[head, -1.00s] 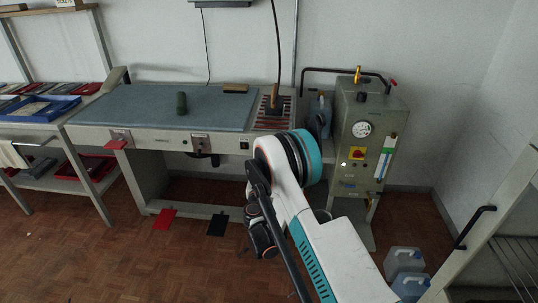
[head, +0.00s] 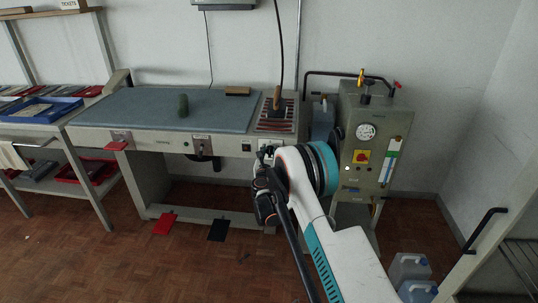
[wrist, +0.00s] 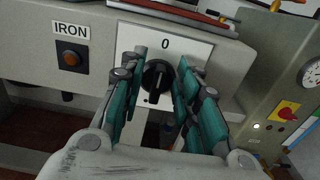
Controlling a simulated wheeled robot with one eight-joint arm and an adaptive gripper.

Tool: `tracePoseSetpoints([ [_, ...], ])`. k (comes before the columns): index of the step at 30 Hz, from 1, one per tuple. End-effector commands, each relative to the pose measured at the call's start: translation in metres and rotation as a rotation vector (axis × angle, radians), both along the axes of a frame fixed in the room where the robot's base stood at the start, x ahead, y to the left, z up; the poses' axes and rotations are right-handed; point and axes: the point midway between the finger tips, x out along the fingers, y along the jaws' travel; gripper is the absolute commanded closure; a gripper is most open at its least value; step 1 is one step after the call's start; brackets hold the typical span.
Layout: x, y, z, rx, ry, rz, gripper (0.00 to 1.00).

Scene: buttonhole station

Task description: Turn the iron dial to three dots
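The iron dial (wrist: 157,76) is a round black knob on a white plate (wrist: 190,48) marked 0 at the top, seen in the wrist view. Its grip bar points roughly down, away from the 0. Small dark marks show at its lower left; other marks are hidden by my fingers. My gripper (wrist: 161,72) is open, with teal finger pads on the left and right of the dial. I cannot tell whether they touch it. In the head view my gripper (head: 264,160) is at the front panel below the iron rest, and hides most of the dial.
The grey boiler unit (head: 374,140) with gauge and red switch stands close on the right.

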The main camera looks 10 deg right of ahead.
Motion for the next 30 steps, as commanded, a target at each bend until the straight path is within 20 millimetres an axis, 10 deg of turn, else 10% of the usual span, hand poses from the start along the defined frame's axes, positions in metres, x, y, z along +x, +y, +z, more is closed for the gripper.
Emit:
tracePoseSetpoints([
  [4,-0.0001,-0.0001,0.0001,0.0,0.0,0.0,0.7],
  [9,-0.0003,0.0,0.0,0.0,0.0,0.0,1.0],
  [30,-0.0016,-0.0035,-0.0007,0.19,-0.062,0.0,1.0],
])
